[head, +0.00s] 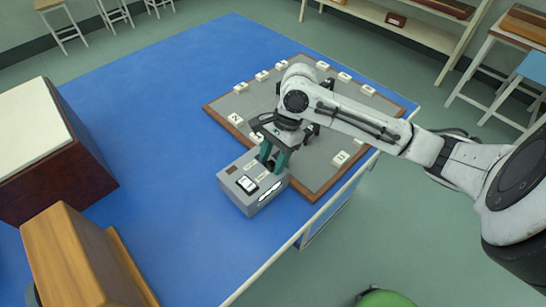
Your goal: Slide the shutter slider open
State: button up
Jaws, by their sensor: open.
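A small grey instrument box (240,200) stands on the blue bench top (165,95). My gripper (273,163), with teal fingers, points down at the far end of the box top. Its fingers are apart, around or just above a dark part there. The fingers hide most of that part, so I cannot tell whether it is the shutter slider, how it stands or whether they touch it.
A grey board (310,165) with a wooden rim and several white numbered tiles lies just behind the box. Wooden cases (80,255) stand at the left. The bench's front edge runs close to the box. Blue surface left of the box is clear.

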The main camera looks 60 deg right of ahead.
jog(key=shift+c, duration=0.5)
grip_shut()
